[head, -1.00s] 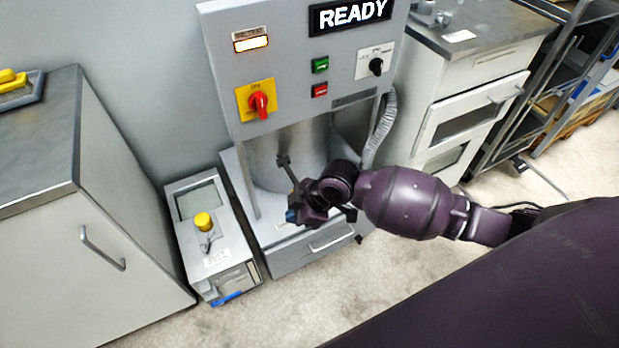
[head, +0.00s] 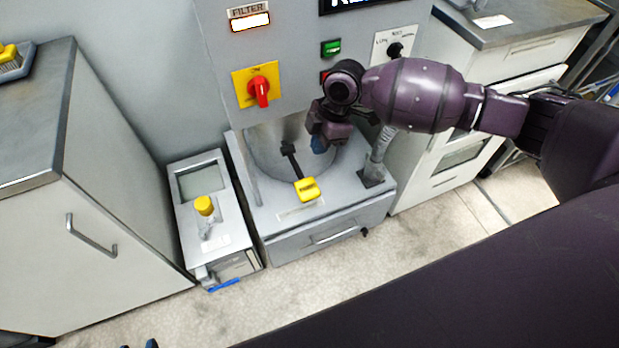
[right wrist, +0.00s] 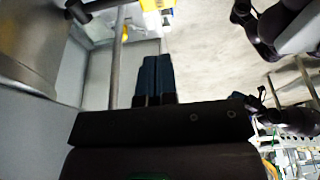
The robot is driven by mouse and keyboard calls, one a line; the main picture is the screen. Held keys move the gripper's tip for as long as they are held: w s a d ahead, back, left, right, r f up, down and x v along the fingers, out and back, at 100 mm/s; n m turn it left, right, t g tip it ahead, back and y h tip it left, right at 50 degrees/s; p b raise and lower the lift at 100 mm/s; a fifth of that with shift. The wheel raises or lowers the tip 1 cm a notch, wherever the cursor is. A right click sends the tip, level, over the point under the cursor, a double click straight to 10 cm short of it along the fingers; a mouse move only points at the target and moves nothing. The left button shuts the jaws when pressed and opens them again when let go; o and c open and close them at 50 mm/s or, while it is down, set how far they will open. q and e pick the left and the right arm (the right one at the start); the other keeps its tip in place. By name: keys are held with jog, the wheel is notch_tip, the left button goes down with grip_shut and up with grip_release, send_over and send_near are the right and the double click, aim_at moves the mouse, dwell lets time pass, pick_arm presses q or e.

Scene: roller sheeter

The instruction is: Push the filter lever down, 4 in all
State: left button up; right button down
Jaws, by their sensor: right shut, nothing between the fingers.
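The filter lever is a dark rod with a yellow grip (head: 307,189) at its front end, low on the front of the grey machine in the head view. It points forward and down over the machine's base. Part of the dark rod (right wrist: 92,8) shows at the top of the right wrist view. My right gripper (head: 319,145) is shut and empty, just above and to the right of the lever, apart from the yellow grip. Its blue fingers (right wrist: 153,78) lie together in the right wrist view. Only small tips, apparently my left gripper (head: 139,345), show at the bottom edge.
A lit indicator (head: 250,22) under the FILTER label and a red knob (head: 261,90) are on the machine's panel. A small box with a yellow cap (head: 204,205) stands to the left. A hose (head: 379,158) is to the right. Cabinets flank both sides.

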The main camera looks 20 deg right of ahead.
jog(key=b, duration=0.3)
send_near(305, 189)
jog(key=x, duration=0.5)
jog(key=shift+s+a+f, duration=0.1)
jog(key=shift+a, duration=0.1)
jog(key=shift+f, duration=0.75)
pick_arm(q)
jog(key=f, duration=0.2)
jog(key=s+f, duration=0.1)
jog(key=shift+a+f+g, duration=0.25)
jog(key=shift+f+g, duration=0.1)
jog(key=shift+g, duration=0.05)
jog(key=shift+w, duration=0.1)
